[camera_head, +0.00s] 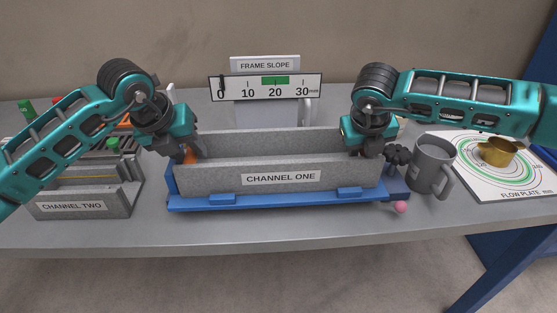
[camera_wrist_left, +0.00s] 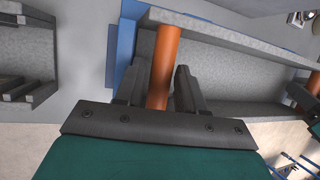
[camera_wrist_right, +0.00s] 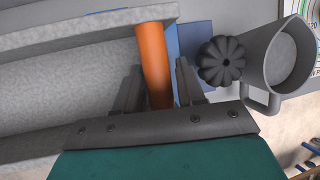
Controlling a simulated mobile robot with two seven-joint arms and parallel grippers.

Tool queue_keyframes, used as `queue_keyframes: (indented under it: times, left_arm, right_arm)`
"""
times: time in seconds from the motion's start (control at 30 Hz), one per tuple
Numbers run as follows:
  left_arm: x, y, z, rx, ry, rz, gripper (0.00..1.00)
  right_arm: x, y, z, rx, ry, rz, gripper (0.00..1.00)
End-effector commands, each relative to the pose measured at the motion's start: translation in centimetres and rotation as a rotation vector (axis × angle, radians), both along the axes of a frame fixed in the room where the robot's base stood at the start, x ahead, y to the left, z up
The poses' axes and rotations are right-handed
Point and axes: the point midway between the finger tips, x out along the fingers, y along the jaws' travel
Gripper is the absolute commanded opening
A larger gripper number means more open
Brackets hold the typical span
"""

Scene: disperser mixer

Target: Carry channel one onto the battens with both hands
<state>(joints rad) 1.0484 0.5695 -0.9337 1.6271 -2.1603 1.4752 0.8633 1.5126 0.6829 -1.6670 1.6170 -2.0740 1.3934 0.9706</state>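Channel one (camera_head: 230,182) is a long grey trough with its name on the front wall. It sits level in a blue frame (camera_head: 270,201) at the middle of the table. Narrow gaps show beside the bars, so both look open. I cannot make out any battens for certain.
Channel two (camera_head: 90,205) stands at the left. A slope gauge (camera_head: 265,87) behind has its pointer near 0. At the right are a dark fluted knob (camera_head: 398,155), a pink ball (camera_head: 400,207), a grey mug (camera_head: 430,165) and a brass cup (camera_head: 497,151) on the flow plate (camera_head: 520,185).

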Motion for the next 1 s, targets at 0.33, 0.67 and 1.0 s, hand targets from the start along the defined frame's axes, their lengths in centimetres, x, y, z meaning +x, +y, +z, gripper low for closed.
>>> queue_keyframes:
  times: [0.33, 0.67, 1.0]
  left_arm:
    - [-0.03, 0.03, 0.00, 0.001, 0.001, 0.000, 0.12]
    - [-0.01, 0.14, 0.00, 0.002, 0.001, 0.002, 0.00]
    - [0.00, 0.23, -0.01, 0.005, 0.003, 0.004, 0.00]
  right_arm:
    - [-0.03, 0.00, 0.01, 0.000, 0.001, 0.000, 0.12]
    - [-0.03, -0.06, 0.02, -0.001, 0.001, -0.001, 0.00]
    - [-0.02, -0.12, 0.02, -0.002, 0.001, -0.003, 0.00]
